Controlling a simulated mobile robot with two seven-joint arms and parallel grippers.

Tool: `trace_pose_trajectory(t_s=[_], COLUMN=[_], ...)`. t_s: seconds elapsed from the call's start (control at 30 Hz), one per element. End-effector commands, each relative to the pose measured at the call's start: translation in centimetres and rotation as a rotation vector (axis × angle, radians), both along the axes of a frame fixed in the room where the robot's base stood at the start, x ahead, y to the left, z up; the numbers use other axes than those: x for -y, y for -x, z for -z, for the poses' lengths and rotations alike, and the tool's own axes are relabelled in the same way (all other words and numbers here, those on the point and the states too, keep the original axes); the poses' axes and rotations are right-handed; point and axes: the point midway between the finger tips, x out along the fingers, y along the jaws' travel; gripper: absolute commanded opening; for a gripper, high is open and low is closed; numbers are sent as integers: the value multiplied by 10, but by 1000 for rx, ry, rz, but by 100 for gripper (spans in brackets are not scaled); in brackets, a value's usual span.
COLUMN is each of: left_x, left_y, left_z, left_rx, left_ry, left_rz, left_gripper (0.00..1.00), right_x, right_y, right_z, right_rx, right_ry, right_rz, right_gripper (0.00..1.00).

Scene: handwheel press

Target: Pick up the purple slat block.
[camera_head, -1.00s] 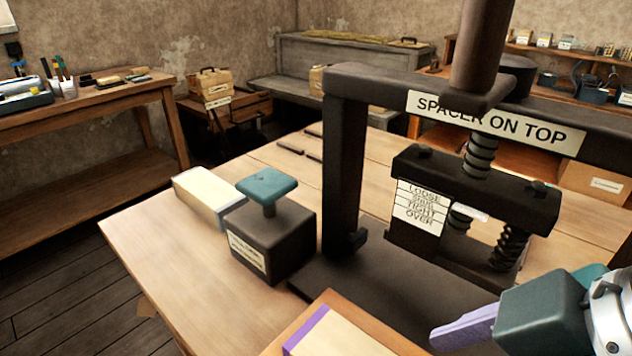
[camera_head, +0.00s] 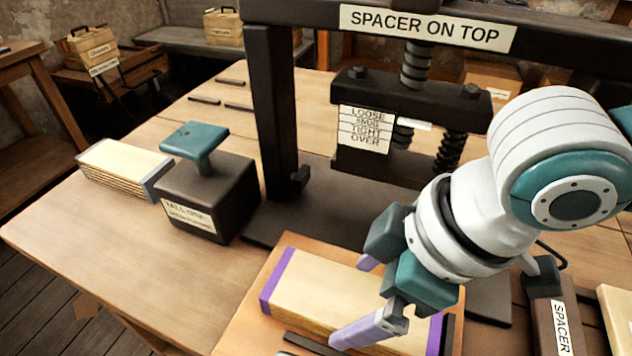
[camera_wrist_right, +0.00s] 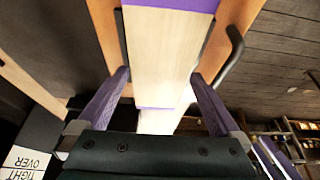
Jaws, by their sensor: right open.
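The purple slat block (camera_head: 325,300) is a pale wooden block with a purple band at each end. It lies on an orange-brown wooden board (camera_head: 240,330) at the front of the table. My right gripper (camera_head: 358,300) is open at the block's right half, with one purple finger at its near side and the other toward its far side. In the right wrist view the block (camera_wrist_right: 167,50) runs between the two spread fingers (camera_wrist_right: 160,77). Whether the fingers touch it cannot be told. The gripper hides part of the right half in the head view. My left gripper is not in view.
A dark press (camera_head: 272,110) stands close behind the block. A dark weight (camera_head: 208,198) with a teal handle and a grey-ended slat block (camera_head: 122,168) stand left. A dark piece labelled SPACER (camera_head: 552,305) lies right. The table's left front is clear.

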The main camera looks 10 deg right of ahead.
Motion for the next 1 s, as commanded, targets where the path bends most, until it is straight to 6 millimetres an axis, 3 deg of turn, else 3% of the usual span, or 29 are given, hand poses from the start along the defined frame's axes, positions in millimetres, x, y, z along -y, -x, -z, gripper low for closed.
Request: trace_pose_trajectory(t_s=[0.27,1.0], left_x=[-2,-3], left_y=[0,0], left_z=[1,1], left_rx=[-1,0], left_ry=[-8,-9], left_rz=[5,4], left_gripper=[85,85], right_x=[-2,-2], right_y=[-1,-1], right_z=[5,5], right_rx=[0,0], right_ry=[0,0], right_rz=[-1,0], right_gripper=[100,18])
